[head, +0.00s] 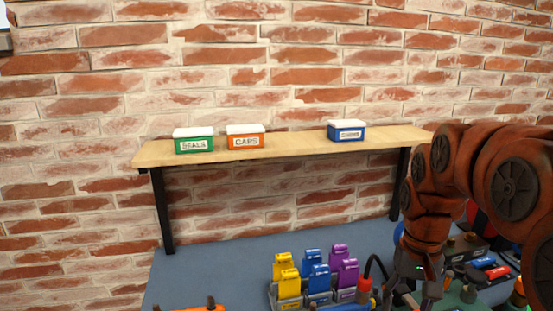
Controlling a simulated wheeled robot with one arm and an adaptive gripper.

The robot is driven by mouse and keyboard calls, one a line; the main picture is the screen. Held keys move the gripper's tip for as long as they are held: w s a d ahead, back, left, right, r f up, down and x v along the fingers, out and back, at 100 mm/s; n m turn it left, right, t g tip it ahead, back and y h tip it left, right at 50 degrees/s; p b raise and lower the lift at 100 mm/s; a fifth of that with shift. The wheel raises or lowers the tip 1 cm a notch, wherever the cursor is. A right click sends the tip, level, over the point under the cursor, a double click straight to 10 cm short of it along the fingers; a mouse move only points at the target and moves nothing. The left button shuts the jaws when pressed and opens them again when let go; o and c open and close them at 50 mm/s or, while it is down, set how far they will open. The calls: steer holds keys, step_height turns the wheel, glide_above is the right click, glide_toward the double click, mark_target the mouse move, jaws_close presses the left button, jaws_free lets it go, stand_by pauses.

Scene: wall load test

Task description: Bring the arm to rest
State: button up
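My arm comes in from the right edge, bent over the right end of the bench, with its wrist pointing down. My gripper (408,291) is at the low end of the wrist, close above the bench and near the bottom edge of the head view. Its fingers are small and partly lost among the things around them, so I cannot tell if it is open or shut, or if it holds anything.
A wooden shelf (290,148) carries a green SEALS box (193,145), an orange CAPS box (246,142) and a blue box (347,135). Yellow, blue and purple blocks (318,272) stand left of my gripper. The grey bench (215,265) is mostly clear at left.

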steer(key=s+a+f+n+p, duration=0.1)
steer(key=s+a+f, duration=0.1)
steer(key=s, duration=0.8)
steer(key=s+a+f+n+p, duration=0.1)
steer(key=s+a+f, duration=0.2)
steer(key=s, duration=0.7)
steer(key=shift+s+a+g+p, duration=0.3)
steer(key=shift+a+g+p, duration=0.1)
steer(key=shift+a, duration=0.15)
steer(key=shift+d, duration=0.1)
